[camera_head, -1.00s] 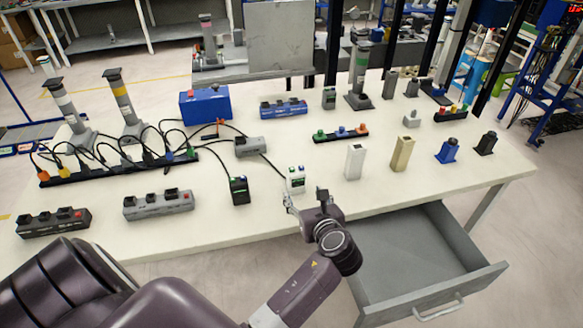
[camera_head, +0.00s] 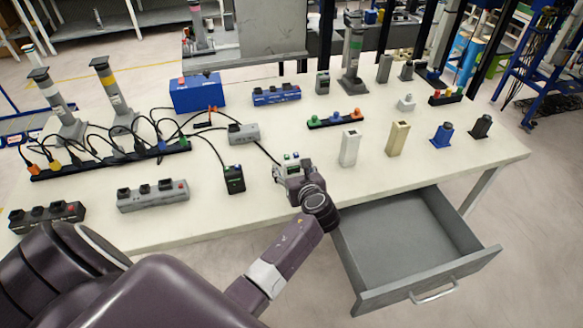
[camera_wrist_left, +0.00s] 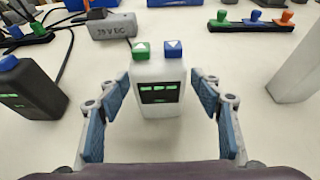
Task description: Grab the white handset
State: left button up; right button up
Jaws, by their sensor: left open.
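The white handset (camera_wrist_left: 158,90) stands upright on the table, with a dark display on its front and a green and a blue button on top. In the head view the white handset (camera_head: 289,160) is partly hidden behind my left gripper (camera_head: 291,178). In the left wrist view my left gripper (camera_wrist_left: 160,112) is open, with one blue-padded finger on each side of the handset. Gaps show between the pads and the handset, so the fingers do not grip it. My right gripper is not in view.
A black handset (camera_head: 234,180) stands to the left. A white post (camera_head: 349,148) and a beige post (camera_head: 397,139) stand to the right. A grey box (camera_head: 243,133) with cables is behind. An open drawer (camera_head: 415,245) juts out below the table's front edge.

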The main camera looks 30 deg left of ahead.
pick_arm(q)
jog(key=c, duration=1.3)
jog(key=shift+r, duration=0.1)
